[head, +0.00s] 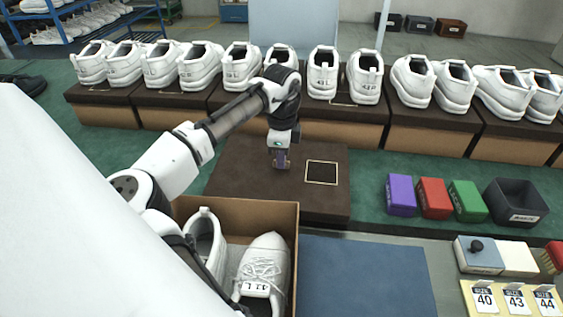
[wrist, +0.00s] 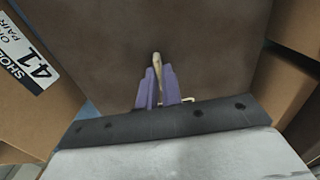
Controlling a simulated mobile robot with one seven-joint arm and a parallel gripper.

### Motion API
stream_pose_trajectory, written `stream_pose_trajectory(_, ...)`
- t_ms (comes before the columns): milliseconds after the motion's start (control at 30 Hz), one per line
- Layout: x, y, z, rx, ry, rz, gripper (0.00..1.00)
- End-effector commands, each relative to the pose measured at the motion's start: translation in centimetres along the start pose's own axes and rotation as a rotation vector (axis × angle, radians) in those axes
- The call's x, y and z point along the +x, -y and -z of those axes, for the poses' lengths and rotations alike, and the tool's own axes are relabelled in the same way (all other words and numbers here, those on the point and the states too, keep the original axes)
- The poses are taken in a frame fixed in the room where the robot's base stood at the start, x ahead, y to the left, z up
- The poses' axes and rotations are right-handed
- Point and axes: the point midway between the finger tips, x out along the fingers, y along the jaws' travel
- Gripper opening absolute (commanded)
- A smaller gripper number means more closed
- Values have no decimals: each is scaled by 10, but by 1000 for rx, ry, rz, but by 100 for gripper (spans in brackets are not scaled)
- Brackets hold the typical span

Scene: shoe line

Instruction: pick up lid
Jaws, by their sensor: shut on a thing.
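The lid (head: 240,165) is a flat dark brown panel with a pale square outline, behind the open shoe box (head: 297,250). My gripper (head: 281,164) points down at the lid's middle, left of the outline. In the wrist view its purple fingers (wrist: 157,88) are closed around a narrow tan piece (wrist: 157,65), seemingly a tab on the lid, whose brown surface (wrist: 200,35) fills the upper middle. Whether the lid touches the table is unclear. The open box holds a pair of white shoes (head: 262,266); my arm partly hides it.
A row of boxes with white shoes (head: 364,76) on top stands behind the lid. Purple (head: 401,195), red (head: 434,198) and green (head: 467,201) blocks and a dark bin (head: 515,203) are at right. A blue mat (head: 365,275) in front is clear.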

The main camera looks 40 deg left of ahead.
Motion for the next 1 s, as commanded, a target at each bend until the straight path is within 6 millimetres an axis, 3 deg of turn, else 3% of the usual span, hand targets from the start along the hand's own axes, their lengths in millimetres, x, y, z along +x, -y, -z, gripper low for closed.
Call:
stream_pose_trajectory(167, -33, 1, 0, 0, -2, 4, 0)
stream_pose_trajectory(600, -143, 0, 0, -1, 2, 3, 0)
stream_pose_trajectory(800, -172, 0, -1, -1, 3, 1, 0)
stream_pose_trajectory(1000, -184, 0, 0, 0, 1, 1, 0)
